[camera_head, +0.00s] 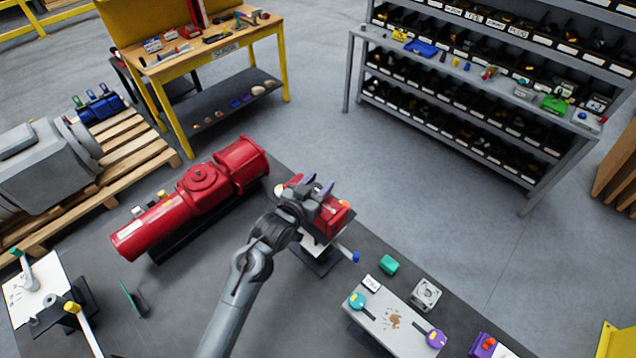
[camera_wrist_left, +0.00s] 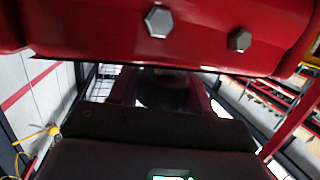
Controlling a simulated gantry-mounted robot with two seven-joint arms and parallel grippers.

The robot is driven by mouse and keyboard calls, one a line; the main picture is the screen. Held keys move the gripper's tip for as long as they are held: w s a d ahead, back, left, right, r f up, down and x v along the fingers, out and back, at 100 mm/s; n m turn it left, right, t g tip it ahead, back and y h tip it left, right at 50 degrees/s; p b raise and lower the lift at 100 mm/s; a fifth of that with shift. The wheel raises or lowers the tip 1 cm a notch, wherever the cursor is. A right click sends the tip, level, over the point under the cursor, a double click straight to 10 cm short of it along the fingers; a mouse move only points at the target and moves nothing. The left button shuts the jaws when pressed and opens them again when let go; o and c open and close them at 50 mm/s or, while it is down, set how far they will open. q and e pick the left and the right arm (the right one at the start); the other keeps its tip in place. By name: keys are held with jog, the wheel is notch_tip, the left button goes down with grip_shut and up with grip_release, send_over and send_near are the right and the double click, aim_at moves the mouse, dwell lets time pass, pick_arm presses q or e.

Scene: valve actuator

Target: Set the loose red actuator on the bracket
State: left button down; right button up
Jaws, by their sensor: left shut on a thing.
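My left gripper (camera_head: 311,192) is near the middle of the head view and is shut on the small red actuator (camera_head: 333,217). The arm and gripper hide part of it. In the left wrist view the red body (camera_wrist_left: 190,40) fills the top, with two hex bolts on its face. A light plate on a dark stand, apparently the bracket (camera_head: 322,262), is just below the red actuator in the head view. I cannot tell whether the two touch. My right gripper is not in view.
A large red cylindrical actuator (camera_head: 205,190) lies left of my gripper on the dark table (camera_head: 190,285). A grey box with teal and purple handles (camera_head: 393,322), a green block (camera_head: 388,264) and a square metal part (camera_head: 426,294) are at right. Shelving and a yellow bench stand beyond.

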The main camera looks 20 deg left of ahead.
pick_arm(q)
jog(key=shift+r, duration=0.25)
jog(key=shift+w, duration=0.1)
dwell(0.8)
jog(key=shift+p, duration=0.5)
jog(key=shift+p, duration=0.3)
dwell(1.1)
jog(key=shift+f, duration=0.1)
dwell(0.4)
